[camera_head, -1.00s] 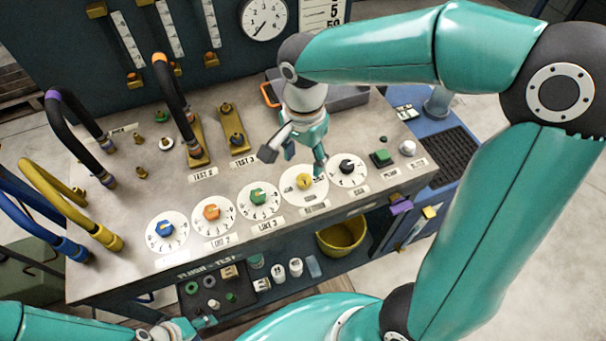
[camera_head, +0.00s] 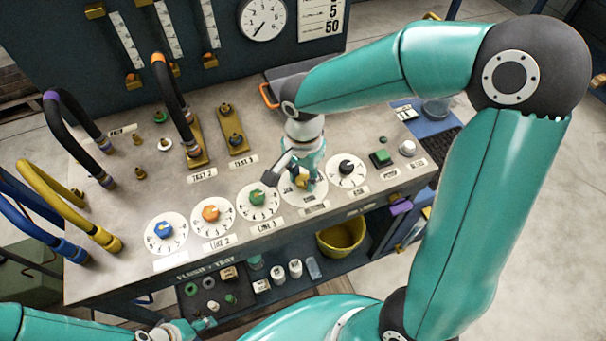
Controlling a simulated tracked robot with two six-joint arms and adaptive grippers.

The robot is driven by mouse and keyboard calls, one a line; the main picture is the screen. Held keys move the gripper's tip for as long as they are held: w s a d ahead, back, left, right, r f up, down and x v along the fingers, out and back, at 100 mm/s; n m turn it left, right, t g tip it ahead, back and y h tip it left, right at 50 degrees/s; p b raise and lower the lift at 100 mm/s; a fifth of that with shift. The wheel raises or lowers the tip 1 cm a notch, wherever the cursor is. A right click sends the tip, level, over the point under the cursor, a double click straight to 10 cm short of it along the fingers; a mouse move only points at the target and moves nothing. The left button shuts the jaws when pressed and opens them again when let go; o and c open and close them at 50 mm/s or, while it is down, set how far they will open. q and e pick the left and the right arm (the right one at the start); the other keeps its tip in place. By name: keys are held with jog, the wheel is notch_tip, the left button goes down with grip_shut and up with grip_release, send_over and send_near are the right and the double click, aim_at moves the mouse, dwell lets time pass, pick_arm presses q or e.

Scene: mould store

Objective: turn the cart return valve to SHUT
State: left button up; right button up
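The yellow knob (camera_head: 302,181) sits on a white dial (camera_head: 287,197), fourth from the left in the row on the bench panel. Its label is too small to read, so I cannot confirm it is the cart return valve. My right gripper (camera_head: 303,184) points down over this knob, with its fingers at the knob's sides and hiding part of it. I cannot tell whether they grip it. My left gripper (camera_head: 205,323) is low at the bottom left, near the small tray of parts; its fingers are too small to judge.
Blue (camera_head: 163,230), orange (camera_head: 211,213) and green (camera_head: 257,197) knobs stand left of the yellow one, a black knob (camera_head: 347,167) right. A green button (camera_head: 381,158) lies further right. Hoses (camera_head: 65,205) arch at the left. A yellow bowl (camera_head: 341,238) sits on the lower shelf.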

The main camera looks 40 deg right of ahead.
grip_shut()
jog(key=shift+n, duration=0.3)
jog(key=n+b, duration=0.1)
jog(key=n, duration=0.7)
jog(key=shift+n+b, duration=0.3)
jog(key=n, duration=0.5)
jog(key=shift+r, duration=0.1)
jog(key=n, duration=0.6)
jog(key=shift+d+p, duration=0.1)
jog(key=shift+p, duration=0.25)
jog(key=o, duration=0.7)
grip_release()
